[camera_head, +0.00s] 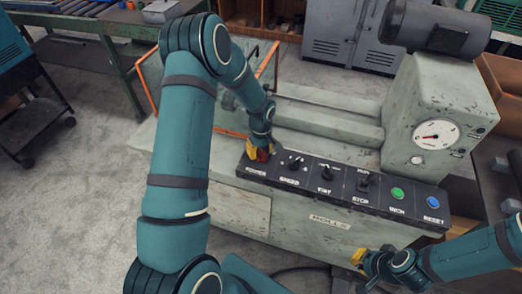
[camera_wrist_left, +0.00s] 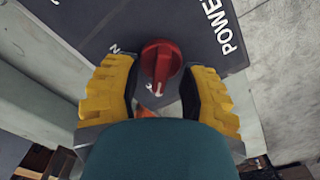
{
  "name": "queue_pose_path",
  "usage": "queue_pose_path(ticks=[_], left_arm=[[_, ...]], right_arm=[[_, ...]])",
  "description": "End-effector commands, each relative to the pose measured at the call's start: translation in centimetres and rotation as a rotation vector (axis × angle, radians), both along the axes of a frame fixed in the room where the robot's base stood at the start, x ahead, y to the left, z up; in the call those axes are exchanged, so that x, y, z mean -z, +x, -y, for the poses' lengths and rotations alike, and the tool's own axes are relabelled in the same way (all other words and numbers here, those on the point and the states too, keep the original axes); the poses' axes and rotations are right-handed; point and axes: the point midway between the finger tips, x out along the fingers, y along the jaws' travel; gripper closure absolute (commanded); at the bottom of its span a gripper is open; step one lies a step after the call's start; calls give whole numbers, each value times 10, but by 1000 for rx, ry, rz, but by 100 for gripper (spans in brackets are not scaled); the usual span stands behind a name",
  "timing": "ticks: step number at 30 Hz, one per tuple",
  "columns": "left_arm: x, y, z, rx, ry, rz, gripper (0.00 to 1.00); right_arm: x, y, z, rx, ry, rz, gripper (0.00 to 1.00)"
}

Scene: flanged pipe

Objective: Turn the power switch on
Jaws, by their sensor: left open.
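The power switch is a red rotary knob (camera_head: 263,155) at the left end of the black control panel (camera_head: 340,187), above the word POWER. In the left wrist view the red knob (camera_wrist_left: 160,62) has a white pointer mark at its near end. My left gripper (camera_head: 258,152) is at the knob. In the left wrist view its yellow fingers (camera_wrist_left: 158,92) are open, one on each side of the knob, with gaps visible between. My right gripper (camera_head: 361,260) is in front of the machine, away from the panel; its jaw opening is too small to tell.
Along the panel to the right are black SPEED (camera_head: 294,163) and other black controls, a green button (camera_head: 397,194) and a blue RESET button (camera_head: 433,201). A dial gauge (camera_head: 436,134) sits on the machine's right housing. An orange-framed guard (camera_head: 146,85) stands left behind my left arm.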

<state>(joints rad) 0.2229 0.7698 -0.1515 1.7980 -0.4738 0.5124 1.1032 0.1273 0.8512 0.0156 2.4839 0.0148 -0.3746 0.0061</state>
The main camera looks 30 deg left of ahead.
Motion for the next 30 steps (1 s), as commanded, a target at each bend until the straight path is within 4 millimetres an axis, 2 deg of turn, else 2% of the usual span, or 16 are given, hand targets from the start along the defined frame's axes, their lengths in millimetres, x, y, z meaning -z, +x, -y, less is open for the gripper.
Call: queue_pose_path(ticks=[1,2,3,5,6,20,30], left_arm=[[0,0,0,0,0,0,59],[0,0,0,0,0,0,63],[0,0,0,0,0,0,77],[0,0,0,0,0,0,98],[0,0,0,0,0,0,100],[1,0,1,59,0,-1,100],[2,1,2,308,-2,-1,100]], right_arm=[[0,0,0,0,0,0,100],[0,0,0,0,0,0,100],[0,0,0,0,0,0,100],[0,0,0,0,0,0,100],[0,0,0,0,0,0,100],[3,-1,0,-1,0,-2,100],[12,-4,-1,-6,2,-8,100]])
